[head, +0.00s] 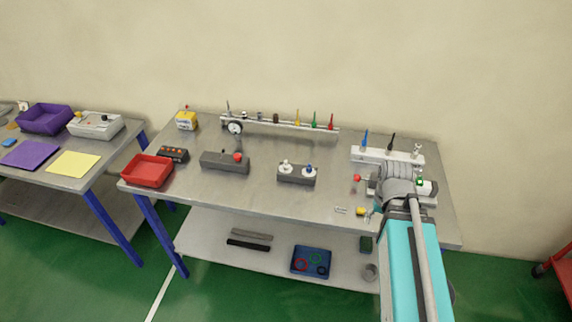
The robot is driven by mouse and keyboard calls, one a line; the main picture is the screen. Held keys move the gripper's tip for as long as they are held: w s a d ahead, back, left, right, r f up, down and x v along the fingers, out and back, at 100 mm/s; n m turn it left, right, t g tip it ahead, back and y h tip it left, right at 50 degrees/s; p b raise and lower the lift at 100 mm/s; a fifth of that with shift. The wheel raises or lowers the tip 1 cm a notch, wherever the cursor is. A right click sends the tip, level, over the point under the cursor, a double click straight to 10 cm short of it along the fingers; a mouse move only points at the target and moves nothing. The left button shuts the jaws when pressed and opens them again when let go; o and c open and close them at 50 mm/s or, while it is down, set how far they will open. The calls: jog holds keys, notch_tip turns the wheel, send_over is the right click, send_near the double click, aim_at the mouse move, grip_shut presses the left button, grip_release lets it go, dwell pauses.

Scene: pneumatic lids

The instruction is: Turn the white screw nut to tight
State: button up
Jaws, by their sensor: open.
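A dark grey block (297,178) stands near the middle of the metal table. My arm reaches in from the lower right. My gripper (391,172) is over the right part of the table, well to the right of the block and apart from it. Its fingertips are mostly hidden by my own wrist, and I see nothing held.
A white manifold (380,154) with several coloured fittings is close behind my gripper. A red-knobbed lever (357,178) is just left of it. A rail (275,123) with a gauge runs along the back.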

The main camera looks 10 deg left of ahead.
jog(key=w+a+r+m+p, duration=0.2)
jog(key=w+a+r+p, duration=0.2)
jog(key=w+a, duration=1.05)
notch_tip(320, 180, up, 3)
jog(key=m+p, duration=0.3)
send_over(286, 161)
jog(key=shift+a, duration=0.1)
jog(key=shift+f, duration=0.1)
notch_tip(286, 161, down, 13)
jog(key=b, duration=1.3)
jog(key=shift+f+b, duration=0.2)
jog(key=shift+b, duration=0.2)
jog(key=shift+c, duration=0.2)
grip_shut()
